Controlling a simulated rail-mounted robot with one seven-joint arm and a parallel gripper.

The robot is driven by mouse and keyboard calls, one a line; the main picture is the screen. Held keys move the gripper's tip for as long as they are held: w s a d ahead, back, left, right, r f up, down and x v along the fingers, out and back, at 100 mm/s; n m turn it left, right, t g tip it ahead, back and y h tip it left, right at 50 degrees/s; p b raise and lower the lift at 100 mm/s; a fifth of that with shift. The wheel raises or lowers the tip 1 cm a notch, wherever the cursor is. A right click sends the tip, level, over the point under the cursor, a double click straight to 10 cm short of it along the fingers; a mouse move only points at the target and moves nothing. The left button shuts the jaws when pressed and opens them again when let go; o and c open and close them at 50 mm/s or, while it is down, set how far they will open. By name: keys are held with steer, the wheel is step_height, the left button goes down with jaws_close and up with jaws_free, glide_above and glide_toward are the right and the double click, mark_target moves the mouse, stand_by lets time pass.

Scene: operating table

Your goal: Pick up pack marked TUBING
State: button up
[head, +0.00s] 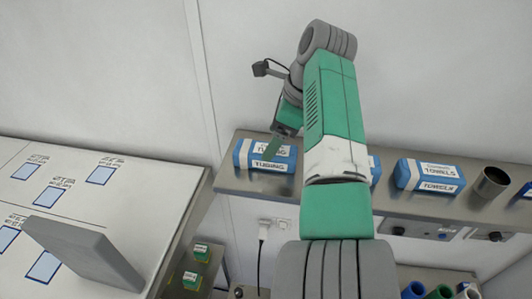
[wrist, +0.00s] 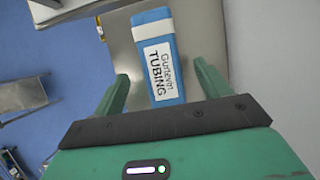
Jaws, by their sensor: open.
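The pack marked TUBING (head: 255,157) is a blue block with a white label, lying at the left end of the metal shelf (head: 232,184). In the wrist view the TUBING pack (wrist: 158,62) lies ahead of my gripper (wrist: 163,80), roughly between the lines of its two green fingers. The fingers are apart with nothing held between them. I cannot tell how high the fingers are above the pack.
A TOWELS pack (head: 428,175) and a metal cup (head: 491,182) stand further right on the shelf. Another blue pack (head: 374,170) is mostly behind my arm. A white table with blue outlined squares (head: 103,175) is on the left. The wall rises behind the shelf.

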steer(key=p+x, duration=0.1)
steer(key=x, duration=0.4)
steer(key=c, duration=1.2)
steer(key=shift+r, duration=0.1)
step_height(320, 180, up, 3)
steer(key=shift+r+b, duration=0.2)
steer(key=shift+b, duration=0.6)
steer(key=shift+d+b, duration=0.3)
steer(key=shift+s+d+r, duration=0.1)
steer(key=shift+s, duration=0.25)
steer(key=shift+s+b, duration=0.4)
steer(key=shift+b, duration=0.15)
steer(key=s, duration=0.4)
steer(key=s+a+r+b, duration=0.1)
steer(key=s, duration=0.4)
steer(key=s+a+b, duration=0.1)
steer(key=s, duration=0.4)
steer(key=shift+s+r, duration=0.15)
steer(key=shift+s, duration=0.1)
